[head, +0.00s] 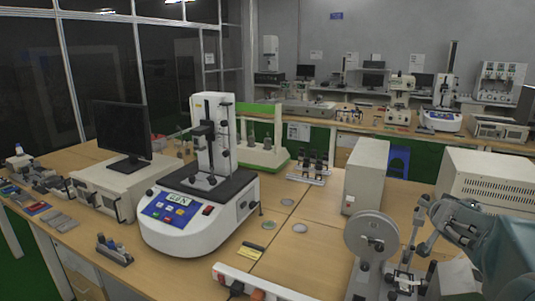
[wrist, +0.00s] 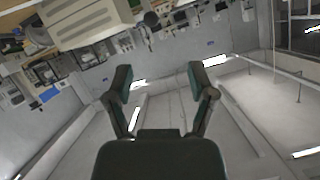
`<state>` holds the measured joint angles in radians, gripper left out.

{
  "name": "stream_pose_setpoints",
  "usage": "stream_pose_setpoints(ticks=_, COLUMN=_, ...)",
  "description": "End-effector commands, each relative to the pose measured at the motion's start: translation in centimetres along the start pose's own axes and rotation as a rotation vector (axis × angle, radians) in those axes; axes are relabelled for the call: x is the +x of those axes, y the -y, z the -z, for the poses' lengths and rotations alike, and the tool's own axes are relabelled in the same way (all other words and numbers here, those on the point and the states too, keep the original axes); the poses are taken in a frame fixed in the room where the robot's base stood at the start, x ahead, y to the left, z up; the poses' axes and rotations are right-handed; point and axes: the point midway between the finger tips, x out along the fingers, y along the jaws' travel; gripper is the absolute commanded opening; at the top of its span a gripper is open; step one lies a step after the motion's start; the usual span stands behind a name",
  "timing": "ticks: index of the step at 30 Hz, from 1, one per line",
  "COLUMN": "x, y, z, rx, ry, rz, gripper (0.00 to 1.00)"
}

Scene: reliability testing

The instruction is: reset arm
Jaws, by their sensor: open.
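My gripper (wrist: 161,88) shows in the wrist view with its two dark fingers spread apart. Nothing is between the fingers; behind them are the pale wall and ceiling. The wrist view is turned over, with the benches along its top left. In the head view my grey-teal arm (head: 490,242) reaches in from the right edge, over the front right of the bench. Its end is close to a device with a round grey disc (head: 362,234); I cannot tell whether they touch. The fingertips are not clear in the head view.
A white tester with a blue panel (head: 176,207) stands mid-bench, with a monitor (head: 121,130) at left. A tall beige box (head: 366,176) and a wide vented box (head: 488,183) stand near my arm. A power strip (head: 250,284) lies at the front. Bare wood (head: 312,215) shows mid-bench.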

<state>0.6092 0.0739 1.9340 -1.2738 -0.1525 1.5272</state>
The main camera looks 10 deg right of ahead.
Motion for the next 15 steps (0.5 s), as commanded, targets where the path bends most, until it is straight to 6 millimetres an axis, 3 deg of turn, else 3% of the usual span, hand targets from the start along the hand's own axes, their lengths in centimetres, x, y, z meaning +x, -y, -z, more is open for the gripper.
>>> stream_pose_setpoints(ticks=1, x=-1.4, y=1.2, z=0.0, rx=-0.021, ry=-0.01, rz=-0.012, gripper=0.71)
stream_pose_setpoints(ticks=8, x=-6.8, y=4.0, z=-1.8, rx=-0.114, ry=0.015, rz=-0.094, gripper=0.71)
stream_pose_setpoints(ticks=15, x=-12.8, y=6.0, z=-5.9, rx=-0.212, ry=0.131, rz=-0.134, gripper=0.71)
